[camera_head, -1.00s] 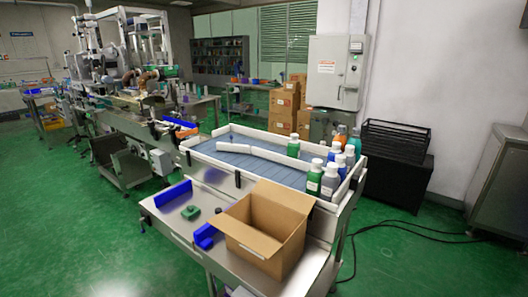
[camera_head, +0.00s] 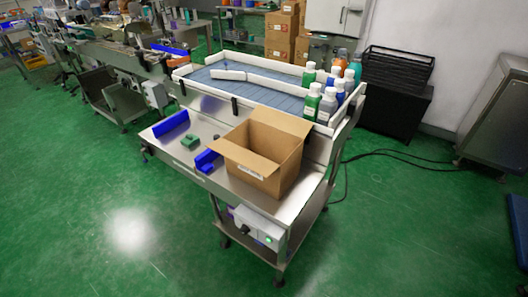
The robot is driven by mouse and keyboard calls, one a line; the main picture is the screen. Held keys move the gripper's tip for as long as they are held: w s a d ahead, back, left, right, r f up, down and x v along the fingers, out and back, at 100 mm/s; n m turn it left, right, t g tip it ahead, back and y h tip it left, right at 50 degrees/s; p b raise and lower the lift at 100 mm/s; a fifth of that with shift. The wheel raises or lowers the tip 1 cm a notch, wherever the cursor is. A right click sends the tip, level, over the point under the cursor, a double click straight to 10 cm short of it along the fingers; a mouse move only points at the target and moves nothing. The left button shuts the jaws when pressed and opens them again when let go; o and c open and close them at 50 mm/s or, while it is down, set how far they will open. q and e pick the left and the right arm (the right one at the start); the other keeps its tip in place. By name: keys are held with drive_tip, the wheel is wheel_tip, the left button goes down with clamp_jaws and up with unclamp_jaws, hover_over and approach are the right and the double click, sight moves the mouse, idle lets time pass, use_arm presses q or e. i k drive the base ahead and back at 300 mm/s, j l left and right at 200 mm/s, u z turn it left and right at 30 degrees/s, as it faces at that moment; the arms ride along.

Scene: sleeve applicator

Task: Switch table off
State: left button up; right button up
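The metal table (camera_head: 185,158) stands in the middle of the view. A grey control box (camera_head: 259,228) hangs under its front right edge. The box has a dark knob (camera_head: 245,228) on its left and a green spot (camera_head: 268,240) on its right that looks lit. The knob is too small to tell its setting. Behind the front shelf is a blue belt surface (camera_head: 260,92) with white rails. Neither of my grippers shows.
An open cardboard box (camera_head: 262,160) stands on the table's front shelf, with blue blocks (camera_head: 171,127) and a green part (camera_head: 190,141) to its left. Several bottles (camera_head: 327,105) stand at the belt's right end. Green floor (camera_head: 120,190) is clear in front. A black cable (camera_head: 400,157) lies at right.

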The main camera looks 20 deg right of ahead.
sight(244, 230)
drive_tip(key=k+j+z, duration=0.4)
drive_tip(key=j, duration=0.2)
drive_tip(key=k+j+z, duration=0.3)
drive_tip(key=j+z, duration=0.15)
drive_tip(key=j, duration=0.1)
